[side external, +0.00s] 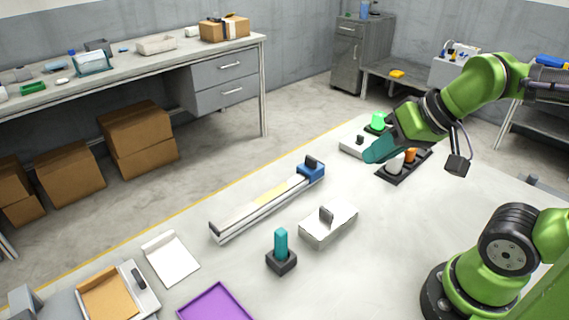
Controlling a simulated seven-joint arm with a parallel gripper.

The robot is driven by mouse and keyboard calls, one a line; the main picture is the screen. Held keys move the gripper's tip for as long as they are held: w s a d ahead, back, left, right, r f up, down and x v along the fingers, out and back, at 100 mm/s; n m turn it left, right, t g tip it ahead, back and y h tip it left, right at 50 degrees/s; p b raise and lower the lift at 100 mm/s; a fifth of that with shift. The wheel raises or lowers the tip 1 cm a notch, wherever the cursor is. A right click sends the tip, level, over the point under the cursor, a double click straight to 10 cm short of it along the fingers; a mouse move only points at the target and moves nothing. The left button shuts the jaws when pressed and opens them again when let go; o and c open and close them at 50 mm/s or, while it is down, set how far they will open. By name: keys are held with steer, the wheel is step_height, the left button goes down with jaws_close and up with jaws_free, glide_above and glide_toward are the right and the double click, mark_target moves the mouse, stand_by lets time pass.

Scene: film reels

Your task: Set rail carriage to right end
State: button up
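The rail (240,218) is a long pale bar lying diagonally on the worktable, with a yellow strip (271,192) near its middle. The blue carriage (312,172) with a dark upright knob (311,161) sits at the rail's far right end. My gripper (376,153), with teal fingers, is to the right of the carriage and apart from it. It is beside a black tray holding a white peg (395,163) and an orange peg (410,156). The finger gap is not visible, so its opening cannot be told.
A pale box (353,148) and a green button (378,122) are near my gripper. A purple tray (217,305) lies at the front. The table's right middle is clear.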

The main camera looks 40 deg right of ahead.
steer(key=o, duration=0.4)
steer(key=shift+w+d+f+g, duration=0.15)
steer(key=shift+w+f+g, duration=0.15)
steer(key=shift+w, duration=0.25)
steer(key=shift+w+d+f+g, duration=0.15)
steer(key=shift+w+f+g, duration=0.1)
steer(key=shift+w, duration=0.3)
steer(key=n+g+h, duration=0.2)
steer(key=n+g, duration=0.2)
steer(key=g, duration=0.2)
glide_above(311, 157)
step_height(311, 157, down, 17)
steer(key=shift+s+f, duration=0.1)
jaws_close()
